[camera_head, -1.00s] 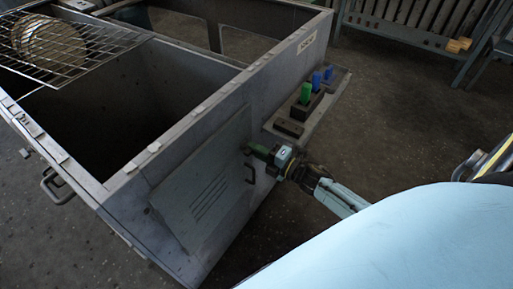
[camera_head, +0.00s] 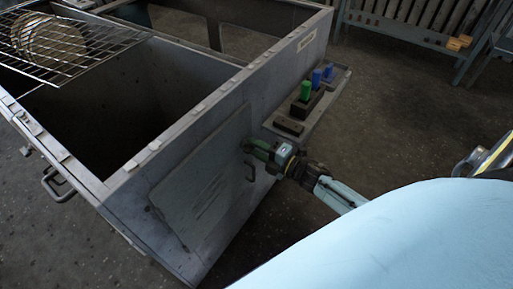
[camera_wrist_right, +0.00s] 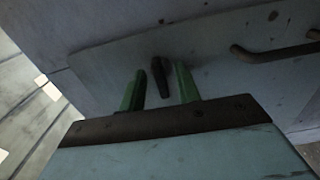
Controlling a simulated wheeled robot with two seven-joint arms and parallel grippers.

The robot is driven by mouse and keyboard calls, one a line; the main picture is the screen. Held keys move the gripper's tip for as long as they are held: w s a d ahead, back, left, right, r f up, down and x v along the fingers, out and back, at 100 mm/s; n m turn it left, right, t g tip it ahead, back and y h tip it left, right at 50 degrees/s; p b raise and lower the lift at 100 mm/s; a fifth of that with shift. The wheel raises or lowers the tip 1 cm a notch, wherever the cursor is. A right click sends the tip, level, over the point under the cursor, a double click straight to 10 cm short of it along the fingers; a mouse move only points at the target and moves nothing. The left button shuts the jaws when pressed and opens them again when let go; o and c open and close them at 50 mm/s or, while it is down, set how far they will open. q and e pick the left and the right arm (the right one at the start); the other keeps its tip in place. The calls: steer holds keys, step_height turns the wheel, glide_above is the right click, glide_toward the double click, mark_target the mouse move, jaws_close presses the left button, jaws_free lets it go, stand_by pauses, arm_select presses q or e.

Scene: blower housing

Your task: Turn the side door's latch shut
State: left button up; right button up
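In the head view my right gripper (camera_head: 256,148) is at the door's upper right edge and hides the latch. My left gripper does not show in the head view.
A dark door handle (camera_head: 250,172) sits just below my right gripper and also shows in the wrist view (camera_wrist_right: 275,52). A ledge (camera_head: 335,84) holds green and blue blocks above my right arm. A wire rack (camera_head: 75,45) lies across the housing's top.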

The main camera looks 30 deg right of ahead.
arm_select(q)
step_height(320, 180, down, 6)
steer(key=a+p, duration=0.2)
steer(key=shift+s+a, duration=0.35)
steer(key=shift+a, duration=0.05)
arm_select(e)
steer(key=v, duration=1.3)
steer(key=shift+s, duration=0.2)
